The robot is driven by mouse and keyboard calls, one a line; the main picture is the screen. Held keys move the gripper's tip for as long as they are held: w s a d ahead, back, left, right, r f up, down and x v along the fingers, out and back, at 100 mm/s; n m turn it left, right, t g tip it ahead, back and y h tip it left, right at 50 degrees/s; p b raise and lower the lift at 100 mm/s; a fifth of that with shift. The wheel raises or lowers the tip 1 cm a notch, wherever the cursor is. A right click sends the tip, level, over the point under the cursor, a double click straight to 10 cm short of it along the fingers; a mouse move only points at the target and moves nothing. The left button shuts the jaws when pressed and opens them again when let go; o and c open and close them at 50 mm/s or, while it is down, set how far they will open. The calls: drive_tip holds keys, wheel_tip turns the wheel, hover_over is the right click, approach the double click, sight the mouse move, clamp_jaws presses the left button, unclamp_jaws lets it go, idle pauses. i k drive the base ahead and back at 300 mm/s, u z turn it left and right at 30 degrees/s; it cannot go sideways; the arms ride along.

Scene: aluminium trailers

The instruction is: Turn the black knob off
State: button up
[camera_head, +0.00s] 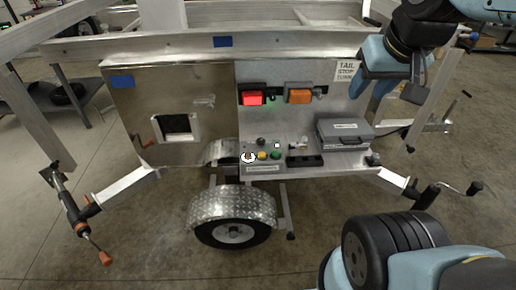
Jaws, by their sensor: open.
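The small control panel (265,168) sits on the lower shelf of the trailer's metal face. A small dark round knob (262,142) stands at the back of this panel; it looks like the black knob, but its pointer direction is too small to tell. My gripper (394,94) is at the upper right, in front of the trailer face. It is open and empty, up and to the right of the knob and well apart from it.
A yellow button (262,156), a green button (275,155) and a red-and-white one (248,158) sit close to the knob. A grey case (345,132) stands right of the panel. Red (252,98) and orange (299,96) lamps are above. A wheel fender (232,203) is below.

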sight(260, 141)
drive_tip(key=u, duration=0.15)
drive_tip(key=k, duration=0.5)
drive_tip(key=u, duration=1.5)
drive_tip(key=i, duration=0.85)
drive_tip(key=z, duration=1.65)
